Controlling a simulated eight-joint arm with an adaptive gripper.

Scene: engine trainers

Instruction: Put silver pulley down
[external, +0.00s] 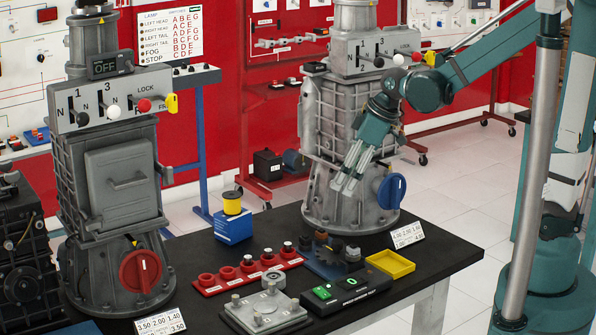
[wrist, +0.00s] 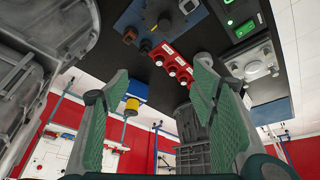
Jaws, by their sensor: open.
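A round silver piece (external: 273,278), which looks like the silver pulley, sits on or against the back corner of a grey metal plate (external: 262,312) at the front of the black table.
A red rack (external: 248,272) with several parts, a yellow spool (external: 232,203) on a blue box, a yellow tray (external: 390,264) and a green-lit tester (external: 340,290) crowd the table. The right gearbox (external: 355,150) stands close to my gripper; another gearbox (external: 110,180) stands at left.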

